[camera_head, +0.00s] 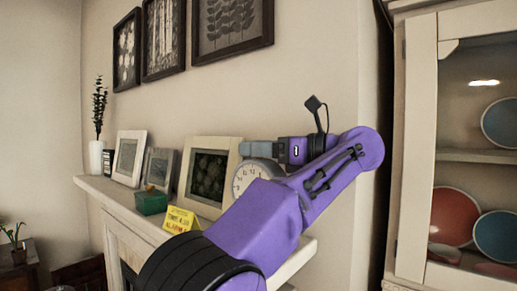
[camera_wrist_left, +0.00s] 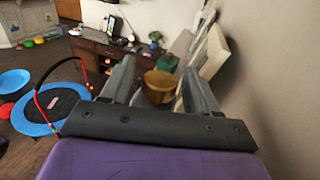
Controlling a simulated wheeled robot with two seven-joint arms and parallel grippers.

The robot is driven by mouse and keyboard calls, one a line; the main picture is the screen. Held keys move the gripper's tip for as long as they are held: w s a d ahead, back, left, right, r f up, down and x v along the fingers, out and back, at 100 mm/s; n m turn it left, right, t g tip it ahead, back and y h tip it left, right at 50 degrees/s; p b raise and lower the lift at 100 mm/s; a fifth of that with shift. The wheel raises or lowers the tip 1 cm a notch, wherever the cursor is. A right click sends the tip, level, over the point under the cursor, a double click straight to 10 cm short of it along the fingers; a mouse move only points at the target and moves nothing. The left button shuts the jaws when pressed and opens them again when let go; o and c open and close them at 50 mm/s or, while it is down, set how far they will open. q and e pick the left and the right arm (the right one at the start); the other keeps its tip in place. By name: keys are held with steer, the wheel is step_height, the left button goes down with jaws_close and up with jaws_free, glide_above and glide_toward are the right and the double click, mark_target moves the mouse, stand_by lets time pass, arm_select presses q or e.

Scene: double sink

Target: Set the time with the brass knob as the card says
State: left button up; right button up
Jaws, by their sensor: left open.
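The round clock (camera_head: 250,178) with a white face stands on the mantel shelf, partly covered by my left arm; its hands are too small to read. The yellow card (camera_head: 180,220) stands left of it; its print is not clearly readable. My left gripper (camera_head: 243,149) is level just above the clock, pointing left. In the left wrist view the gripper (camera_wrist_left: 159,68) is open, and a round brass knob (camera_wrist_left: 158,87) shows between its two fingers; I cannot tell whether they touch it. The knob is hidden in the head view. My right gripper is not in view.
A green box (camera_head: 151,202), smaller frames (camera_head: 128,158) and a white vase (camera_head: 97,158) stand farther left on the shelf (camera_head: 108,192). A cabinet with plates (camera_head: 455,216) is at the right.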

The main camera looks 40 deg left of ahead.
arm_select(q)
steer(key=p+v, duration=0.2)
steer(key=v, duration=0.5)
steer(key=shift+d, duration=0.25)
steer(key=shift+a, duration=0.1)
